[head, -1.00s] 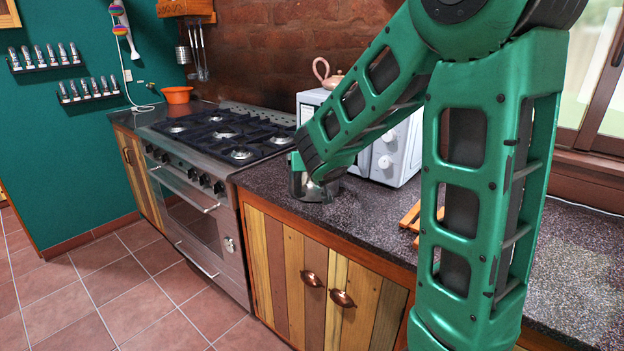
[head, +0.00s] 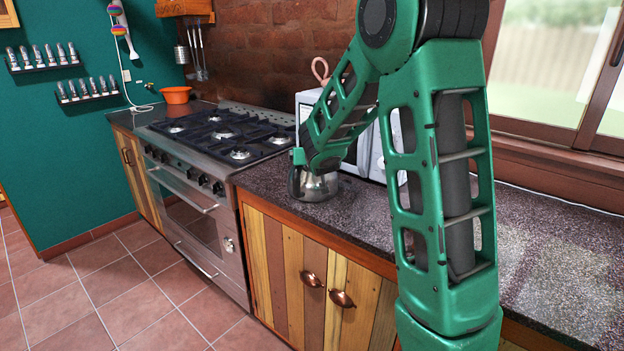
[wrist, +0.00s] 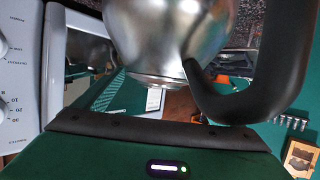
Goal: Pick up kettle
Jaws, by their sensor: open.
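A shiny metal kettle (head: 318,187) with a black handle (head: 293,183) stands on the dark countertop (head: 370,215), just right of the stove. The arm partly covers it from above. My gripper (wrist: 165,128) is open at the kettle; its fingertips are hard to make out. In the wrist view the kettle's rounded metal body (wrist: 165,35) fills the upper middle, close to the gripper, and its curved black handle (wrist: 265,85) is on the right. I cannot tell whether the gripper touches the kettle.
A white microwave (head: 372,150) stands behind the kettle, partly hidden by my arm. A pinkish looped handle (head: 319,71) shows above it. The stove (head: 220,135) is to the left, with an orange bowl (head: 176,95) beyond. The counter at right is mostly clear.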

